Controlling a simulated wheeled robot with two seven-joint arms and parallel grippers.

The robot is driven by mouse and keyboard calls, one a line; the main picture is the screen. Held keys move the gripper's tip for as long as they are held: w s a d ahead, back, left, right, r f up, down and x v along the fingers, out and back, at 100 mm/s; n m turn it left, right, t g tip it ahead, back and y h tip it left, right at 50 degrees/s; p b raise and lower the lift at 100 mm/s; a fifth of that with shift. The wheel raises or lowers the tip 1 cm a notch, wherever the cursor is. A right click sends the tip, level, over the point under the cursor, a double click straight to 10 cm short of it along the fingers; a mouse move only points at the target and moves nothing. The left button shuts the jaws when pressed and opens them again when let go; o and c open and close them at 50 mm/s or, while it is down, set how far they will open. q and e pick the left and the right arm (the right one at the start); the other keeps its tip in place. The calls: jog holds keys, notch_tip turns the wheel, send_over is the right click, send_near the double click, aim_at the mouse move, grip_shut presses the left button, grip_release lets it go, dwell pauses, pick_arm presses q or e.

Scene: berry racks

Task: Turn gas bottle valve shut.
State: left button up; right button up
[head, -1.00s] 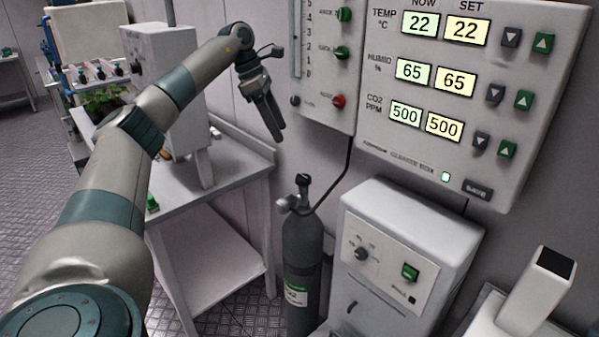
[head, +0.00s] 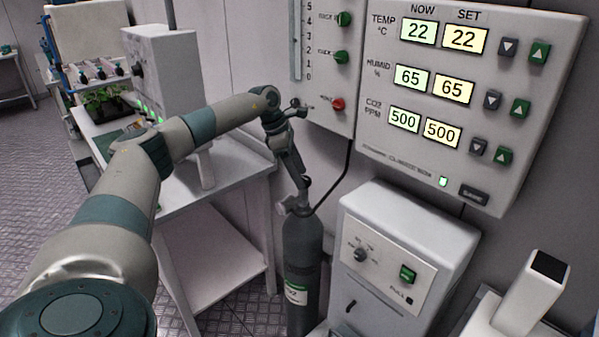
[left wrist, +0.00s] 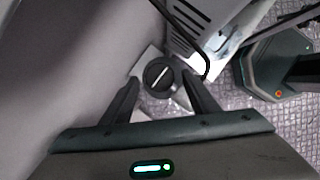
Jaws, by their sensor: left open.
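The dark grey gas bottle (head: 302,262) stands upright on the floor between the white table and a white box unit. Its pale valve body (head: 292,206) sits on top, partly covered by my gripper in the head view. In the left wrist view the round black valve knob (left wrist: 159,75) with a white line across it lies between my fingertips. My left gripper (head: 303,184) points down at the valve from above. In the left wrist view its two fingers (left wrist: 160,92) are spread, one on each side of the knob, with gaps visible. My right gripper is not in view.
A wall panel (head: 372,150) with displays and buttons hangs to the right above the bottle. The white box unit (head: 385,210) stands close right of it. The white table (head: 215,190) is close left. A black hose (head: 338,185) runs up from the valve.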

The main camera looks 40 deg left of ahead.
pick_arm(q)
jog(key=shift+f, duration=0.25)
jog(key=shift+c, duration=0.2)
jog(key=c, duration=1)
